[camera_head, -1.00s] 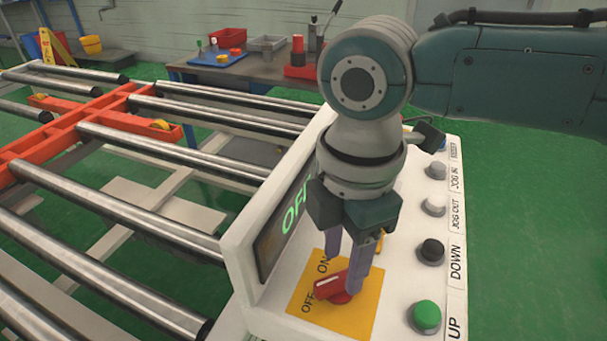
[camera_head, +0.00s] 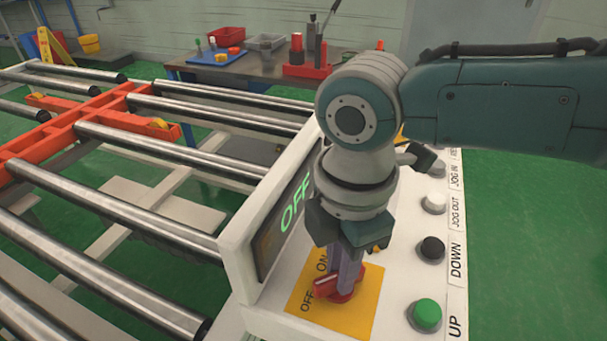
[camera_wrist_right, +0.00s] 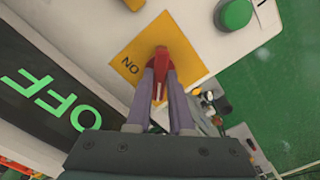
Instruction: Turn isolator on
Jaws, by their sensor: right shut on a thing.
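The red isolator knob (camera_head: 326,287) sits on a yellow plate (camera_head: 345,318) marked OFF and ON, on the white control panel. Its pointer end lies toward the OFF mark. My right gripper (camera_head: 347,286) reaches down from above and is shut on the knob. In the right wrist view, the two fingers (camera_wrist_right: 160,92) stand on either side of the red knob (camera_wrist_right: 160,62). The display (camera_head: 296,205) beside the plate reads OFF in green. My left gripper is not in view.
A green UP button (camera_head: 425,314), a black DOWN button (camera_head: 432,248) and a white JOG OUT button (camera_head: 433,203) line the panel's right side. A roller conveyor (camera_head: 110,250) is at left. A workbench (camera_head: 255,80) with trays stands behind.

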